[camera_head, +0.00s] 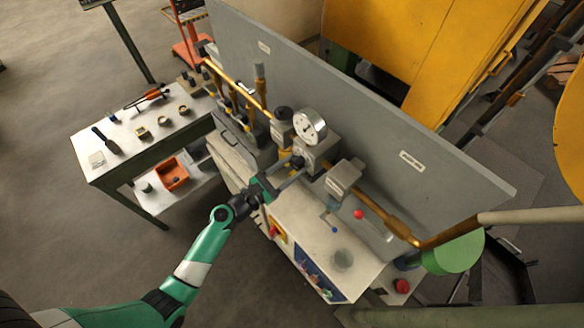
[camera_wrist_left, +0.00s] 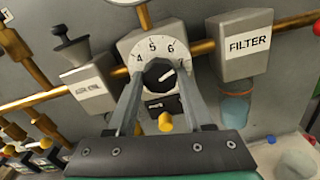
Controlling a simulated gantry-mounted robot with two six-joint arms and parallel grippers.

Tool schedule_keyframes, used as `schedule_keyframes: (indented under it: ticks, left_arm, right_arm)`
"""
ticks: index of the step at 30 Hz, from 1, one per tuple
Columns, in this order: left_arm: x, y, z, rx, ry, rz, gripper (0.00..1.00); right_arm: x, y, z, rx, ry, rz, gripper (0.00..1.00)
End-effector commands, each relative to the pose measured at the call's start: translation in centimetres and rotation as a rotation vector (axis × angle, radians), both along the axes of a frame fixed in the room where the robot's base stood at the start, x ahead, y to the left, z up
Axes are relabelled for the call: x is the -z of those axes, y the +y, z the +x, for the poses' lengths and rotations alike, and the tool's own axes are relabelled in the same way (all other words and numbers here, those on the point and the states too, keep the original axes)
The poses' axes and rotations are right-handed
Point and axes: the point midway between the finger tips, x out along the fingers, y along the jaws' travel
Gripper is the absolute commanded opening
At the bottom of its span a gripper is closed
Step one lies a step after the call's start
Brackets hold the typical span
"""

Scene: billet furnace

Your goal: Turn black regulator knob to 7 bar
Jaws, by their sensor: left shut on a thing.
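The black regulator knob (camera_wrist_left: 159,74) sits in the middle of a white dial (camera_wrist_left: 152,47) in the left wrist view. The numbers 4, 5, 6 and a partly covered 7 run over the dial's top. A pale mark on the knob points to the right and slightly up, toward the 6–7 side; its exact reading is unclear. My left gripper (camera_wrist_left: 160,82) has a finger on each side of the knob and is shut on it. In the head view, my left gripper (camera_head: 289,177) reaches the regulator below the round pressure gauge (camera_head: 310,126). My right gripper is not in view.
A filter block (camera_wrist_left: 244,45) stands right of the regulator, and a labelled valve block (camera_wrist_left: 92,84) stands left. A copper pipe (camera_head: 371,204) runs along the grey panel (camera_head: 400,150). A control cabinet (camera_head: 318,235) lies below, and a side table (camera_head: 125,165) with small parts stands left.

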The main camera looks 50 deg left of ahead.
Motion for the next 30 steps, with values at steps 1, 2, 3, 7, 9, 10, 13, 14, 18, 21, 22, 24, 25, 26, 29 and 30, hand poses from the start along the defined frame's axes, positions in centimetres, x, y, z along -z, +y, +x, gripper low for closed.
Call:
schedule_keyframes:
  ticks: [1, 2, 3, 7, 9, 10, 13, 14, 18, 21, 22, 24, 25, 26, 29, 30]
  left_arm:
    - [0.1, 0.0, 0.0, -0.001, -0.003, 0.04, 0.0]
    - [0.1, 0.0, 0.0, -0.001, -0.004, 0.064, 0.0]
    - [0.1, 0.0, 0.0, -0.001, -0.004, 0.098, 0.0]
    - [0.1, 0.1, 0.0, -0.001, -0.008, 0.194, 0.0]
    - [0.1, 0.1, 0.0, -0.001, -0.008, 0.238, 0.0]
    - [0.1, 0.1, 0.0, -0.001, -0.009, 0.256, 0.0]
    - [0.0, 0.1, 0.0, -0.001, -0.011, 0.305, 0.0]
    - [0.0, 0.1, 0.0, -0.001, -0.012, 0.319, 0.0]
    - [-0.1, 0.1, 0.0, 0.0, -0.013, 0.36, 0.0]
    - [-0.1, 0.1, 0.0, 0.0, -0.012, 0.376, 0.0]
    - [-0.1, 0.1, 0.0, 0.0, -0.012, 0.379, 0.0]
    - [-0.1, 0.1, 0.0, 0.0, -0.012, 0.383, 0.0]
    - [-0.1, 0.1, 0.0, 0.0, -0.012, 0.384, 0.0]
    - [-0.1, 0.1, 0.0, 0.0, -0.012, 0.384, 0.0]
    - [-0.1, 0.1, 0.0, 0.0, -0.012, 0.384, 0.0]
    - [-0.1, 0.1, 0.0, 0.0, -0.012, 0.384, 0.0]
  right_arm:
    - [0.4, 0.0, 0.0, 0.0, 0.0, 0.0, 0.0]
    - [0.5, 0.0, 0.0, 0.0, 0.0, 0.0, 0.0]
    - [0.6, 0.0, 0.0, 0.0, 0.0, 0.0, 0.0]
    - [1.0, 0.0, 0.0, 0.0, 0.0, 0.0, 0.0]
    - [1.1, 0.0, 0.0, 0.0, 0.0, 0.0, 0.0]
    - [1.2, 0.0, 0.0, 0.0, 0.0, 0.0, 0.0]
    - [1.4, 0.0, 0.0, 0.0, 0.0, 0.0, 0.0]
    - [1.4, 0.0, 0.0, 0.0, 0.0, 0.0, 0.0]
    - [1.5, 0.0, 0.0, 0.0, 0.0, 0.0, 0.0]
    - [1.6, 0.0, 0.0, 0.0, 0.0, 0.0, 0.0]
    - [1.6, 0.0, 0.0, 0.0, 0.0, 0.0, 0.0]
    - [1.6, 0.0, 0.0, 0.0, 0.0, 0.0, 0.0]
    - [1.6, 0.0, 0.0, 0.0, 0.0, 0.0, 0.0]
    - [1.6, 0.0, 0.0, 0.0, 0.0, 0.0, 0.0]
    - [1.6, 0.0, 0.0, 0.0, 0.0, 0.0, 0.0]
    - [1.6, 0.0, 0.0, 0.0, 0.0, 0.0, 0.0]
